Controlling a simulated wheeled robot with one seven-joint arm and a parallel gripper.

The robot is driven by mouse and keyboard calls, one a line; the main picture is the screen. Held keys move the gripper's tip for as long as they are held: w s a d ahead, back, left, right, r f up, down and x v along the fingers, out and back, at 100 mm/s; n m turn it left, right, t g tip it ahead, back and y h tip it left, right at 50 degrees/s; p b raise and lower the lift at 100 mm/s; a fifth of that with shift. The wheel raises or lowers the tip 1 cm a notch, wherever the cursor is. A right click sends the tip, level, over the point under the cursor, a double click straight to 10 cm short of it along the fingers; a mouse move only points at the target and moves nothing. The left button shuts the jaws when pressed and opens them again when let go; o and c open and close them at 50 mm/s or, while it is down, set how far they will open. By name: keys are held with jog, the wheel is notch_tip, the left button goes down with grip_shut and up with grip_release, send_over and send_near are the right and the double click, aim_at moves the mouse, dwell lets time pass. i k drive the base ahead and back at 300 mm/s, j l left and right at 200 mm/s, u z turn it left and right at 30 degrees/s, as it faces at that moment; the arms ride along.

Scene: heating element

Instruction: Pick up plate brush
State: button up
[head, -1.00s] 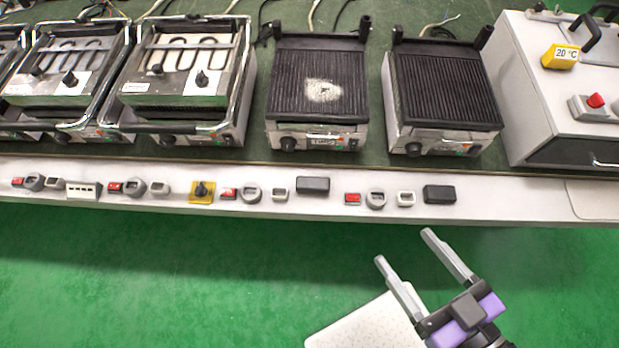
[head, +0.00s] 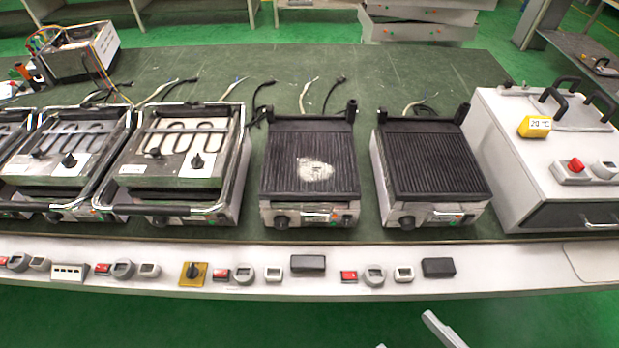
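I cannot make out a plate brush for certain in the head view. Two dark ribbed grill plates stand on the bench: the left one (head: 309,160) has a pale white patch on it, and the right one (head: 432,165) is bare. My gripper (head: 405,331) is at the bottom edge, in front of the bench. Only its grey fingertips show, spread apart with nothing visible between them. The rest of my gripper is out of frame.
Appliances with exposed heating coils (head: 182,150) stand at left. A white box (head: 545,155) with a yellow 20 °C tag stands at right. Small orange and dark items (head: 22,70) lie at far left.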

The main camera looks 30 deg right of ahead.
aim_at(299, 263)
jog(key=i+j, duration=0.2)
jog(key=j, duration=0.2)
jog(key=i+j, duration=0.45)
jog(key=j, duration=0.3)
jog(key=i+j, duration=0.25)
jog(key=j+u, duration=0.05)
jog(key=j, duration=0.05)
